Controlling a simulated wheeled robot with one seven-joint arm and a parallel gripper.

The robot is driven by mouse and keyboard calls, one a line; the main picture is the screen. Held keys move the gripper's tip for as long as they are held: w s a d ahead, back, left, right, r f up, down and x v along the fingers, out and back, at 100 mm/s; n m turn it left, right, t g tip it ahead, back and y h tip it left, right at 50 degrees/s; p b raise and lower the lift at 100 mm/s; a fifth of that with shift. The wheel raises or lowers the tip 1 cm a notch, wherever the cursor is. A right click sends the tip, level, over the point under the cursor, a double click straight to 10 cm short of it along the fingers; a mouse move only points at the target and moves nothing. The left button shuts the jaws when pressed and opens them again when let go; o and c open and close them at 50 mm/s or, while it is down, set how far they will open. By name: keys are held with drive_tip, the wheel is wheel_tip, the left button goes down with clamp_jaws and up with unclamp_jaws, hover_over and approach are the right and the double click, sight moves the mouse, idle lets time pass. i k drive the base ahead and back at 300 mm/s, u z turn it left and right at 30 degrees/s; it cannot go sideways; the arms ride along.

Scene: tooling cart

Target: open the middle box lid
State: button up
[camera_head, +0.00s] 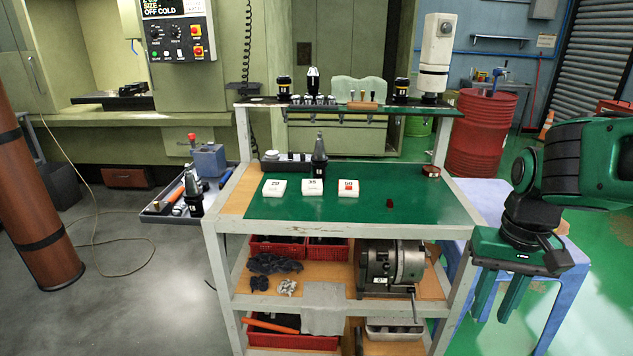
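Three small white boxes stand in a row on the green top of the cart (420,207). The left box (274,188) reads 20. The middle box (312,187) seems to read 35, and its lid looks shut. The right box (348,188) reads 50 and has a red mark on its front. My gripper (499,300) hangs at the right, outside the cart's right edge. Its two green fingers point down, apart, with nothing between them. It is well away from the boxes.
A dark tool holder (319,158) stands upright just behind the middle box. A small dark red object (390,203) lies right of the boxes, and a round brown item (429,172) sits at the back right. A raised rear shelf (440,109) holds more tooling. The right front top is mostly clear.

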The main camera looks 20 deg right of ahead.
sight(307, 184)
drive_tip(key=i, duration=1)
